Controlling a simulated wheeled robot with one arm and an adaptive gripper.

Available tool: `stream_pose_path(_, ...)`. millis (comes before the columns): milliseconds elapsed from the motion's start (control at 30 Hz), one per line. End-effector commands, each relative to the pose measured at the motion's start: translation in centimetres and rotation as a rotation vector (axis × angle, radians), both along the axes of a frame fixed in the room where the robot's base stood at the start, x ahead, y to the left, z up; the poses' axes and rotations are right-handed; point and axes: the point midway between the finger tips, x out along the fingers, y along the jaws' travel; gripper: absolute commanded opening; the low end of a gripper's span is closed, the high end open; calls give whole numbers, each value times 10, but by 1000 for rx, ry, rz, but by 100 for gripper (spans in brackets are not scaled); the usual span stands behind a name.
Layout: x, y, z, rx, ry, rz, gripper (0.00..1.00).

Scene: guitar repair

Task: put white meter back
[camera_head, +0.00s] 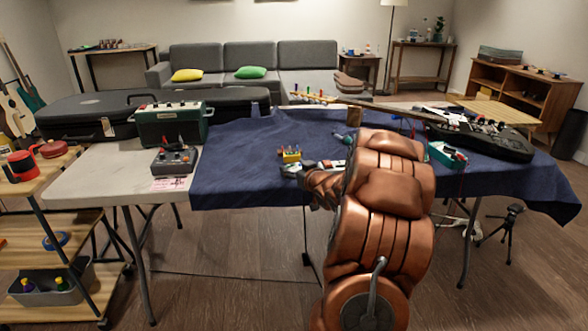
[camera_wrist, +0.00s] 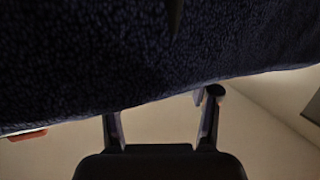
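The arm's copper links hide part of the blue-covered table in the head view. My gripper (camera_head: 292,171) is at the front part of the blue cloth, small and partly hidden by the arm. In the wrist view its two fingers (camera_wrist: 161,117) stand apart with nothing seen between them, close to the dark blue cloth (camera_wrist: 90,60). A small whitish object with a red part (camera_head: 331,163) lies on the cloth just right of the gripper. It may be the white meter, but it is too small to tell.
A teal device (camera_head: 446,154) and a dark guitar (camera_head: 485,138) lie at the right. A grey pedal (camera_head: 174,159) and a green amplifier (camera_head: 172,125) stand on the left. The cloth's left part is clear.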

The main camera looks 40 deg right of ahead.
Motion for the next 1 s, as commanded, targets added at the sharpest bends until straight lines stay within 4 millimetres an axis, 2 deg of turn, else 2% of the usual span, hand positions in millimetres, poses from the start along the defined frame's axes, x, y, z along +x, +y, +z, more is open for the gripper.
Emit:
stream_pose_path(33, 0, 0, 0, 0, 0, 0, 66)
stream_pose_path(233, 0, 0, 0, 0, 0, 0, 86)
stream_pose_path(600, 0, 0, 4, -1, -1, 1, 86)
stream_pose_path(767, -16, 4, 5, 3, 2, -1, 86)
stream_pose_path(1000, -58, 16, 15, 0, -1, -3, 86)
